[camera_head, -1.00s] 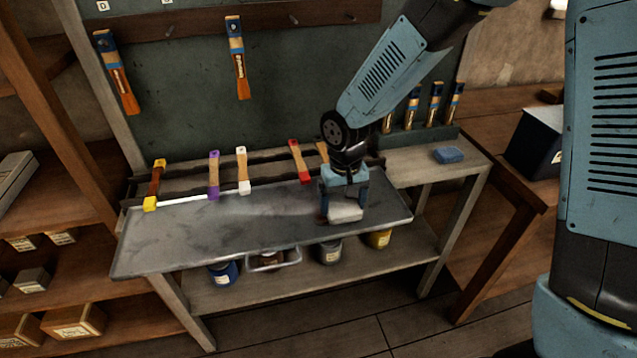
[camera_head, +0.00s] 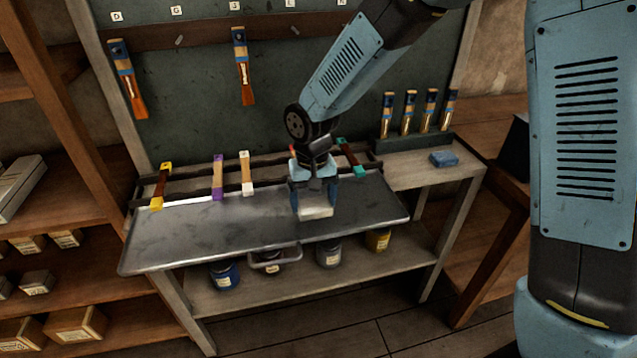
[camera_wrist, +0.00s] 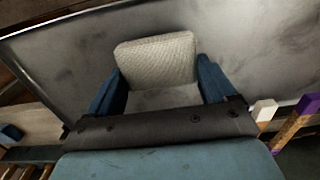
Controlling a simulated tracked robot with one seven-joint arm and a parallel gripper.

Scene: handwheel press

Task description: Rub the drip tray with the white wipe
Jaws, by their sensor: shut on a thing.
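The drip tray (camera_head: 230,226) is a wide grey metal sheet with a raised rim and dark smudges, lying on the bench. It also fills much of the wrist view (camera_wrist: 247,64). My gripper (camera_head: 314,206) is over the right half of the tray, pointing down. It is shut on the white wipe (camera_head: 316,212), a pale textured pad that shows between the blue fingers in the wrist view (camera_wrist: 156,60). The wipe is at the tray surface or just above it; I cannot tell whether it touches. The wipe's far side is hidden by the gripper.
A blue sponge (camera_head: 444,159) and a holder with upright brushes (camera_head: 415,139) are at right. Paint cans, one blue (camera_head: 224,274), stand on the shelf below.

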